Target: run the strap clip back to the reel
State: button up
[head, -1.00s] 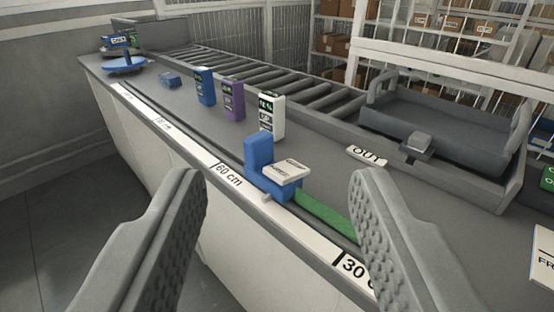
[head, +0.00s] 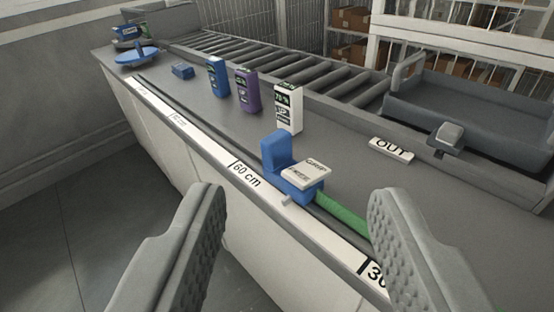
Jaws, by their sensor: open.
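A blue L-shaped clip (head: 274,153) sits on the scale strip along the counter's front edge, just right of the 60 cm mark. A white labelled block (head: 306,173) rests on its low part. A green strap (head: 341,215) runs from the clip toward the lower right and passes behind my right finger. My gripper (head: 290,235) is open and empty, its fingers on either side of the lower picture. The clip is beyond the fingertips, apart from them. No reel can be clearly made out; the strap's far end is hidden.
Blue, purple and white boxes (head: 288,108) stand on the counter behind the clip. An OUT sign (head: 391,150) and a grey tray (head: 460,105) lie right. Rollers (head: 300,72) run behind.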

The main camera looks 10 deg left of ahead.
jog(key=w+a+r+m+g, duration=0.1)
jog(key=w+m+g, duration=0.5)
jog(key=w, duration=1)
jog(key=m+g, duration=0.2)
jog(key=g, duration=0.8)
send_over(276, 136)
notch_tip(276, 136, down, 2)
notch_tip(276, 136, down, 18)
jog(key=shift+r, duration=0.1)
grip_shut()
